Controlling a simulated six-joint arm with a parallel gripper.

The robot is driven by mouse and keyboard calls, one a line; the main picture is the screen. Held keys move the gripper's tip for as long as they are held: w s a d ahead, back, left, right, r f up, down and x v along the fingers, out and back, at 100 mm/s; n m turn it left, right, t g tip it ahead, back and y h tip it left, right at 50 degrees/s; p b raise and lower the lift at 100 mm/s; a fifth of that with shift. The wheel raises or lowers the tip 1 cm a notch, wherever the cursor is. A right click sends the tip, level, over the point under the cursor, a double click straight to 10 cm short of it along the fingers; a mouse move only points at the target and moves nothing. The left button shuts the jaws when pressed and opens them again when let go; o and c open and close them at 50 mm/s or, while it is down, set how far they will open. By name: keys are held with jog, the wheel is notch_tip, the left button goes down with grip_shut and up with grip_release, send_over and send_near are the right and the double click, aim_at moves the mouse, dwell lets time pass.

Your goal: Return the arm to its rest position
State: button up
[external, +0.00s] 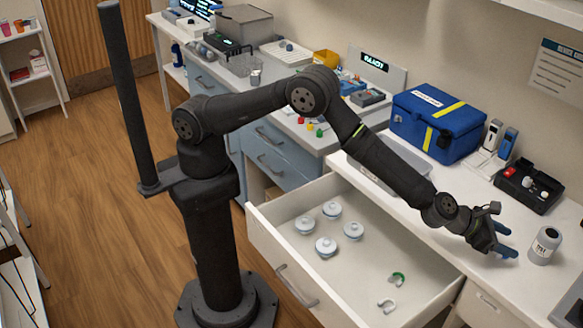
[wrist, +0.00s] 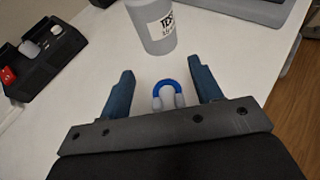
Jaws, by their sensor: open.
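My gripper (external: 505,241) is at the end of my outstretched arm, low over the white counter at the right. In the wrist view my gripper (wrist: 160,92) has its two blue fingers wide apart. A small U-shaped piece, blue on its curve with pale ends (wrist: 168,88), shows between the fingers; they do not touch it. A grey-white labelled bottle (external: 545,246) stands upright just beyond the fingertips; it also shows in the wrist view (wrist: 153,25). The U-shaped piece is hidden in the external view.
A black tray (external: 527,187), a blue case (external: 437,122) and two small devices (external: 506,141) stand behind my gripper. The wooden floor at left is clear.

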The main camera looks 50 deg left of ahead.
dwell(0.4)
jog(key=shift+f, duration=0.35)
notch_tip(320, 180, down, 3)
jog(key=shift+r, duration=0.2)
jog(key=v, duration=1.2)
jog(key=shift+s+a+r, duration=0.1)
jog(key=shift+r, duration=0.2)
jog(key=x, duration=1.2)
jog(key=shift+f, duration=0.2)
jog(key=r, duration=0.5)
jog(key=shift+s+d+r, duration=0.15)
jog(key=shift+s+d, duration=0.05)
jog(key=shift+s, duration=0.15)
jog(key=s+r, duration=0.7)
jog(key=s, duration=0.4)
notch_tip(320, 180, up, 10)
jog(key=w+a+n+t+y, duration=0.2)
jog(key=w+a+n+y, duration=0.1)
jog(key=w+a, duration=0.7)
jog(key=w, duration=0.3)
jog(key=shift+w+f+n+t, duration=0.2)
jog(key=shift+w+n+t, duration=0.1)
jog(key=shift+t, duration=0.1)
